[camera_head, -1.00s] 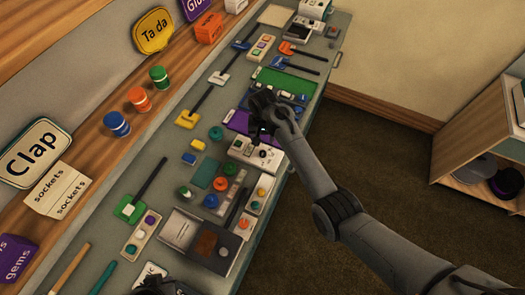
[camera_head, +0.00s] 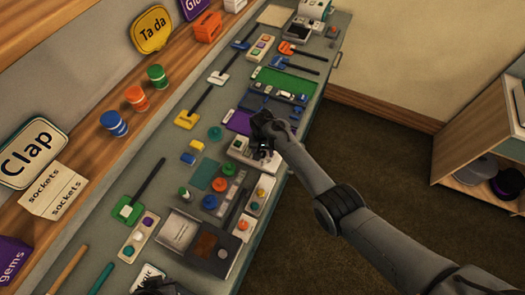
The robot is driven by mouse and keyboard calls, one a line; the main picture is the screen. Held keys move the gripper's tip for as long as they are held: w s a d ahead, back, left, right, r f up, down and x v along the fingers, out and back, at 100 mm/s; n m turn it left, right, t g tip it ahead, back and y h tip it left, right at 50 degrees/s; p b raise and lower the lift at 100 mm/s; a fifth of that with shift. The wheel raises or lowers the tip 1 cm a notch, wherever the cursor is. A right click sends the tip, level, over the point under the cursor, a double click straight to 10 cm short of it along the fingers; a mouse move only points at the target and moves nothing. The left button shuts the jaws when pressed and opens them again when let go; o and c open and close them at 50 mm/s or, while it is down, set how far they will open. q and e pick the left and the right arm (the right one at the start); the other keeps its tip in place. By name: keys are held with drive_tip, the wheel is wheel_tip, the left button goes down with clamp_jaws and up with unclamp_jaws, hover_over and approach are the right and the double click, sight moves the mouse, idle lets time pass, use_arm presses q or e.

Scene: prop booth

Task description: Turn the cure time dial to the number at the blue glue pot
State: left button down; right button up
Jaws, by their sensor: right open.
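The blue glue pot (camera_head: 114,124) stands on the wooden ledge, beside an orange pot (camera_head: 137,98) and a green pot (camera_head: 157,77). Any number at it is too small to read. A pale box (camera_head: 241,147) on the bench looks like the unit with the dial. My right gripper (camera_head: 262,154) is open, pointing down over this box. The gripper hides part of the box, and I cannot make out the dial or tell if they touch. A dark part at the bottom edge looks like my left gripper (camera_head: 160,287), mostly cut off.
The bench is crowded. A purple mat (camera_head: 238,122) and a green tray (camera_head: 285,83) lie behind the pale box. A panel with coloured buttons (camera_head: 247,221) and a dark box (camera_head: 220,253) lie nearer.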

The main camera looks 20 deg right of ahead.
drive_tip(key=c, duration=1.1)
drive_tip(key=shift+o, duration=0.2)
